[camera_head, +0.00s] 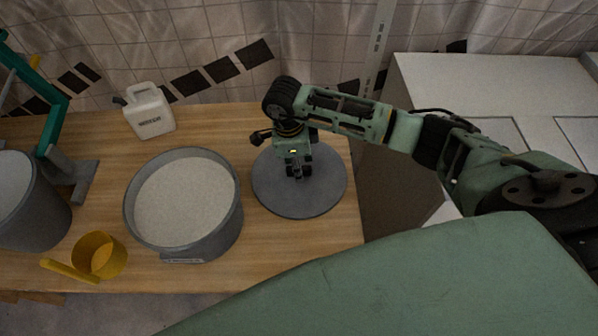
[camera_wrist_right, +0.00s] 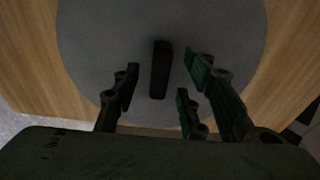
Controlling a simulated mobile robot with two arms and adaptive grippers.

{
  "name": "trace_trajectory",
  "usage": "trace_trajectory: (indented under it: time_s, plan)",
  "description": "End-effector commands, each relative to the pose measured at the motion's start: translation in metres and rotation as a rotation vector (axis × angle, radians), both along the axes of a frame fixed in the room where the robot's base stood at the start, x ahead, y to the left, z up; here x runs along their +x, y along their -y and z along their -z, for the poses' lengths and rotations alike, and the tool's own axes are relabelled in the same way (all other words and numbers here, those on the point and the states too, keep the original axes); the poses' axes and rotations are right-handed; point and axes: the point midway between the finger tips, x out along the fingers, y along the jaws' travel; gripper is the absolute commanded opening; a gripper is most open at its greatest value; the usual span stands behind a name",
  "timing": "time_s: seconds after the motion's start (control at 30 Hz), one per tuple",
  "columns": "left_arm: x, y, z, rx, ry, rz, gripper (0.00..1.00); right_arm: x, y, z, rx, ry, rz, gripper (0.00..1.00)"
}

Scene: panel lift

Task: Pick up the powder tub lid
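The powder tub lid (camera_head: 331,192) is a flat grey disc lying on the wooden table, right of the open tub. It fills much of the right wrist view (camera_wrist_right: 95,40), where its dark bar handle (camera_wrist_right: 160,70) stands out in the middle. My right gripper (camera_head: 298,172) is above the lid, pointing down. In the wrist view its fingers (camera_wrist_right: 162,82) are spread, with the handle in the gap between them and no visible contact. Their exact height over the handle is hard to tell. My left gripper is not in view.
The grey tub (camera_head: 222,236) full of pale powder (camera_head: 185,198) stands left of the lid. A yellow scoop (camera_head: 98,256), white jug (camera_head: 150,112), teal stand (camera_head: 53,117) and another grey container (camera_head: 35,222) are further left. The table's right edge is close to the lid.

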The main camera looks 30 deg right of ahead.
Motion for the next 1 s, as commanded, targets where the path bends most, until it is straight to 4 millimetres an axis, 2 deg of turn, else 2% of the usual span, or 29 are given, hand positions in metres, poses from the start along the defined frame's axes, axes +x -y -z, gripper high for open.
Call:
trace_trajectory:
  time_s: [0.27,0.7,1.0]
  plan:
    - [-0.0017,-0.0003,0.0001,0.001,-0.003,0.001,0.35,-0.0002,0.0002,0.0037,0.000,0.000,-0.001,0.38]
    - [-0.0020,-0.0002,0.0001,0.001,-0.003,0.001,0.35,-0.0001,0.0002,0.0033,0.000,0.001,-0.001,0.00]
    - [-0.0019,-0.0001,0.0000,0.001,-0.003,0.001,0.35,0.0001,0.0002,0.0029,0.000,0.001,0.000,0.00]
